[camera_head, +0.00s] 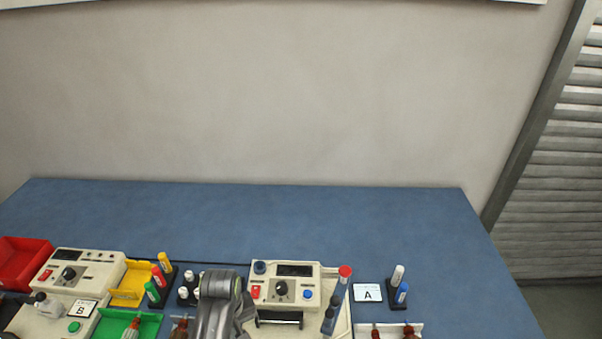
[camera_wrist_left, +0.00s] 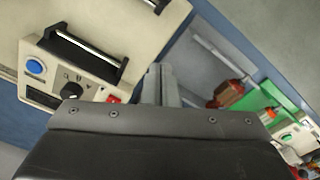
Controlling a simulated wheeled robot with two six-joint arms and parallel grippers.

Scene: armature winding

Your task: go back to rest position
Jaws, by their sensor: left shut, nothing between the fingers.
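My left gripper (camera_wrist_left: 160,84) shows in the left wrist view, its narrow grey fingers together and empty. Beside it, to the left in that view, is the cream control unit (camera_wrist_left: 75,75) with a black knob, a blue button and a black handle. In the head view my grey left arm covers the bench just left of that unit (camera_head: 284,272); its fingertips cannot be made out there. My right gripper is not in view.
On the blue bench (camera_head: 400,225) stand another cream unit (camera_head: 85,257), a red bin (camera_head: 22,260), a yellow bin (camera_head: 130,285), a green tray (camera_head: 120,325), colored bottles and an A card (camera_head: 367,293). A green tray also shows in the wrist view (camera_wrist_left: 268,88). The bench's back strip is clear.

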